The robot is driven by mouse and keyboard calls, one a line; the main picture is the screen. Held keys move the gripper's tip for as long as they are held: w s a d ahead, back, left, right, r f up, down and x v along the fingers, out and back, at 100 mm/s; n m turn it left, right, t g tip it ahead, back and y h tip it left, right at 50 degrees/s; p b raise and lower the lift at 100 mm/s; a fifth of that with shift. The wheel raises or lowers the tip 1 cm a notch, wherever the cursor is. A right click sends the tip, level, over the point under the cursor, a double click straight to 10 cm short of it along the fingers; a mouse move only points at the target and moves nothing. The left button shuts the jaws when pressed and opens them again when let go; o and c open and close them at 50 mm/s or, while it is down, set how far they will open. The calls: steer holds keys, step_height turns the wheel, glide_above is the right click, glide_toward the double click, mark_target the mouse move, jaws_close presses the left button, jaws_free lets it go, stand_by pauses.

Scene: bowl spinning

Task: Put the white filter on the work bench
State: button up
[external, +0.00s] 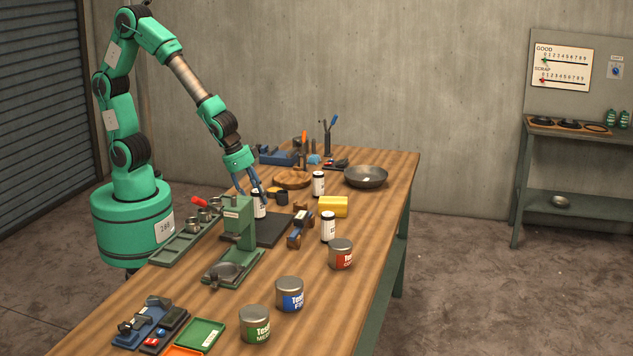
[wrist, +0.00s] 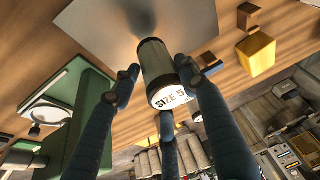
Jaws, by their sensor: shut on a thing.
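A white filter with dark ends (external: 259,208) is between the fingers of my gripper (external: 262,198), over the left part of the dark mat on the wooden work bench (external: 385,190). In the wrist view the filter (wrist: 157,62) shows a white end marked "SIZE 5", and the three blue fingers of my gripper (wrist: 157,85) close around it. Whether its base touches the mat is hard to tell. Two similar white canisters with dark tops stand upright on the bench, one behind (external: 319,184) and one nearer (external: 328,228).
A green press (external: 239,228) stands close in front of my gripper. A dark mat (external: 278,232), a yellow block (external: 333,206), a grey bowl (external: 366,177) and several labelled tins, one red (external: 341,255), are on the bench. The bench's right edge is mostly clear.

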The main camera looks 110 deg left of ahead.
mark_target(259, 207)
steer(key=shift+w, duration=0.5)
steer(key=shift+f+b, duration=0.55)
steer(key=shift+f, duration=1.25)
steer(key=shift+f, duration=0.15)
steer(key=o, duration=1.2)
steer(key=shift+o, duration=0.2)
steer(key=shift+s+r, duration=0.15)
steer(key=shift+r, duration=0.45)
steer(key=p+v, duration=0.2)
steer(key=v, duration=0.9)
